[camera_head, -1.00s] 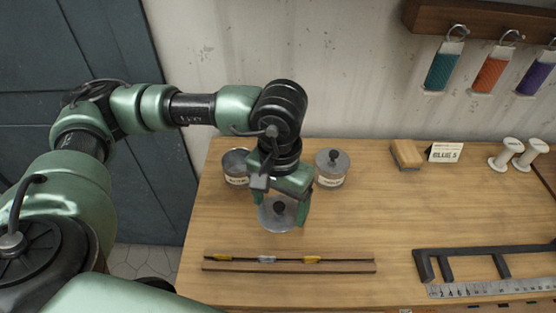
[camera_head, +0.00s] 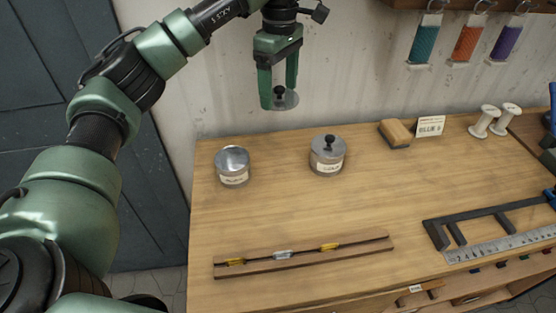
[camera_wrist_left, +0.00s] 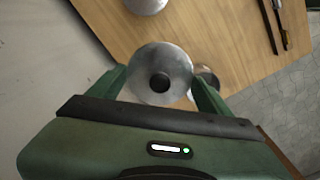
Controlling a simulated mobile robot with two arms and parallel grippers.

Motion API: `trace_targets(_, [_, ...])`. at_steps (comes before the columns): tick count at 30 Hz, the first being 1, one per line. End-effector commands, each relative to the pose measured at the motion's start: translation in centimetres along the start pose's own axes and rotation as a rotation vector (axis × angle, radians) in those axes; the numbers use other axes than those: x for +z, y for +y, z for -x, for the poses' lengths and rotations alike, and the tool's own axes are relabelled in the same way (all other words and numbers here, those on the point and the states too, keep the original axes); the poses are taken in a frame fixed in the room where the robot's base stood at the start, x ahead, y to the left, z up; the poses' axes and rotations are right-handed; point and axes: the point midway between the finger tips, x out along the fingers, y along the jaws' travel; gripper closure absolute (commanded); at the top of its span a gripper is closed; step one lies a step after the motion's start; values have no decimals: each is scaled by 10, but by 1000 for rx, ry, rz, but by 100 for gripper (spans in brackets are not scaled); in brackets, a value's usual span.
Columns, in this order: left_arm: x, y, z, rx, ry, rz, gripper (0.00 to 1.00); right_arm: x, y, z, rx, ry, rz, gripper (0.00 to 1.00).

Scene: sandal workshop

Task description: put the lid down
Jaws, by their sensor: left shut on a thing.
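In the left wrist view the lid (camera_wrist_left: 145,65) lies between the two fingers of the gripper (camera_wrist_left: 160,84). A labelled tin without a lid (camera_head: 232,167) stands upright on the bench at the left. In the left wrist view the held lid partly hides it. My right gripper is not in view.
A second tin (camera_head: 327,157), with a knobbed lid on, stands to the right. A wooden strip with coloured clips (camera_head: 305,258) lies in front. A block (camera_head: 395,135), a card (camera_head: 430,126), spools (camera_head: 484,122) and a black frame (camera_head: 470,226) are further right. The bench middle (camera_head: 290,205) is clear.

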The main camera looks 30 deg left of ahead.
Motion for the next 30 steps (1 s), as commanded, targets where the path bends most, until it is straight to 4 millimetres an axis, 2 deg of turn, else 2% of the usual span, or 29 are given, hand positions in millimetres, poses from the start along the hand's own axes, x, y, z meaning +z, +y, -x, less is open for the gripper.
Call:
trace_targets(4, [-8,7,8,-1,0,125,59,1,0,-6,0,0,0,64])
trace_targets(7, [-9,8,-1,-4,-1,152,59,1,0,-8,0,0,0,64])
trace_targets(10, [-9,7,-24,-7,-1,154,59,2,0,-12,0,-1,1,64])
trace_targets(21, [-10,6,-116,-7,1,153,59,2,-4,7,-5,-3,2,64])
trace_targets(24, [-10,6,-133,-5,2,153,59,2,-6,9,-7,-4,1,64])
trace_targets(30, [-10,7,-149,-2,1,153,59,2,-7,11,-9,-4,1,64])
